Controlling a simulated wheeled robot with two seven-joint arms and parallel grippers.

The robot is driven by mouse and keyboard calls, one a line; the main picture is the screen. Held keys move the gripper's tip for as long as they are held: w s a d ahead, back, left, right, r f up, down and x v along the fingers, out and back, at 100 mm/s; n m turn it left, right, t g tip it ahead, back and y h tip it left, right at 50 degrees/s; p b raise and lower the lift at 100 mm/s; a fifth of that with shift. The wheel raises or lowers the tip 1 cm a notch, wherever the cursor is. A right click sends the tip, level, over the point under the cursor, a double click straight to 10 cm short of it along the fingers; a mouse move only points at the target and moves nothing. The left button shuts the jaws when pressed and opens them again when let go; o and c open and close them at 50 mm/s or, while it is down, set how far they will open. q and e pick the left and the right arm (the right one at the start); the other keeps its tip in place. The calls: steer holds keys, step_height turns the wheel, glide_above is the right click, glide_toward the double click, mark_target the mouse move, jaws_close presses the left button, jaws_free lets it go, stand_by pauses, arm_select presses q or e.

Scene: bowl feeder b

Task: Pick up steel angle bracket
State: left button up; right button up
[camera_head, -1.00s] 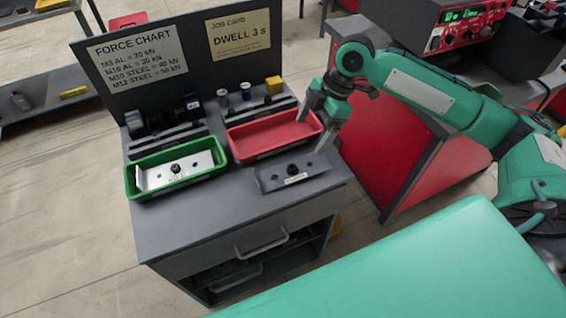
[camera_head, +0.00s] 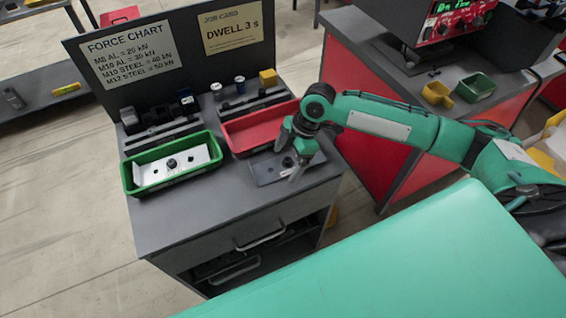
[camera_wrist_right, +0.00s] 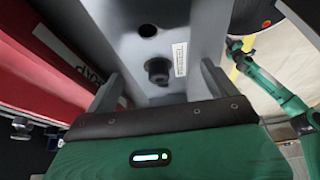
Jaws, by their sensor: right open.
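A dark grey angle bracket (camera_head: 268,170) lies on the table in front of the red tray, with a dark knob and a small white label on top. In the right wrist view the fingers of my right gripper (camera_wrist_right: 160,78) stand apart, one on each side of the bracket, holding nothing. I cannot tell their height above the table.
A lighter bracket (camera_head: 190,160) lies in the green tray (camera_head: 130,180) to the left. The red tray (camera_head: 262,128) stands just behind the dark bracket. An upright board (camera_head: 150,85) with two cards closes the back. The front tabletop (camera_head: 200,210) is clear.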

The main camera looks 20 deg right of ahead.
steer(key=shift+f, duration=0.15)
steer(key=c, duration=1.3)
steer(key=shift+r, duration=0.2)
